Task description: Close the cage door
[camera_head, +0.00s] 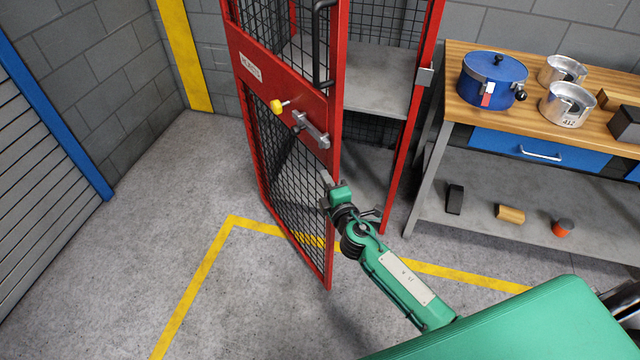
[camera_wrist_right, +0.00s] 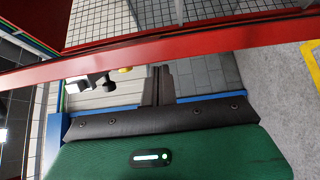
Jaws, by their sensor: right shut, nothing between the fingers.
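The red cage door (camera_head: 285,88) with dark mesh stands open, swung out toward me. It carries a black pull handle (camera_head: 322,45), a yellow knob (camera_head: 278,106) and a grey metal latch (camera_head: 311,130). The cage opening lies right of its free edge, up to the red post (camera_head: 408,130) with a small metal catch (camera_head: 425,75). My right gripper (camera_head: 328,182) is shut and empty at the door's free edge, below the latch. Its fingers (camera_wrist_right: 157,85) show near a red frame bar (camera_wrist_right: 110,52) in the right wrist view; contact is unclear. My left gripper is not in view.
A wooden-topped workbench (camera_head: 455,80) stands right of the cage, with a blue pot (camera_head: 492,78), metal pots and a lower shelf. A blue-framed shutter (camera_head: 40,160) is at left. Grey floor (camera_head: 130,250) with yellow lines is clear left of the door.

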